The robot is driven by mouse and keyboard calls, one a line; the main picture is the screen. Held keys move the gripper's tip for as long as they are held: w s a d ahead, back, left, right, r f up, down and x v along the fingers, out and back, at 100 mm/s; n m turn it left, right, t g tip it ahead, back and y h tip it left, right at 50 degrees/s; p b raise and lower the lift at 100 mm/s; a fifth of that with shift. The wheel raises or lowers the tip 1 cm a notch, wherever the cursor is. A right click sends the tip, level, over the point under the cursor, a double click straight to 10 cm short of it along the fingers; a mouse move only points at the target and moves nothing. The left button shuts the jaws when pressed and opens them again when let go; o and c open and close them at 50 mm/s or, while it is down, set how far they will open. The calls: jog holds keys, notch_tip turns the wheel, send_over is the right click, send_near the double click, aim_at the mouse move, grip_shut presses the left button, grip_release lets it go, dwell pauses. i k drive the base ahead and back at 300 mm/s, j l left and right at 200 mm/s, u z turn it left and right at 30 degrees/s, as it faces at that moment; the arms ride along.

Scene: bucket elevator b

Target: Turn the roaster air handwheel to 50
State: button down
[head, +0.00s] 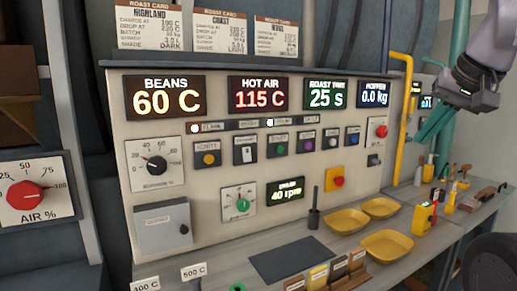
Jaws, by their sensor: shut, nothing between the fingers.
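The roaster air handwheel is a red round knob (25,194) on a white dial plate (38,215) marked "AIR %", at the far left of the head view. Its scale shows 25, 50, 75 and 100; the left end is cut off by the picture edge. A small pale mark on the knob seems to point right, toward the 100 end, but the exact reading is too small to tell. My gripper (424,135) is at the upper right, far from the handwheel, with its teal fingers shut and empty, pointing down and left.
A control panel (215,160) with lit displays, knobs and buttons fills the middle. The counter below holds yellow trays (386,244), a dark mat (291,259) and small tools. A yellow pipe (404,110) stands between the panel and my gripper. Nothing visibly covers the handwheel's front.

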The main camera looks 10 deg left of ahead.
aim_at(26, 195)
jog(key=k+j+u, duration=0.1)
jog(key=u, duration=0.55)
jog(key=l+u, duration=0.15)
jog(key=u, duration=1.4)
jog(key=i+l, duration=0.05)
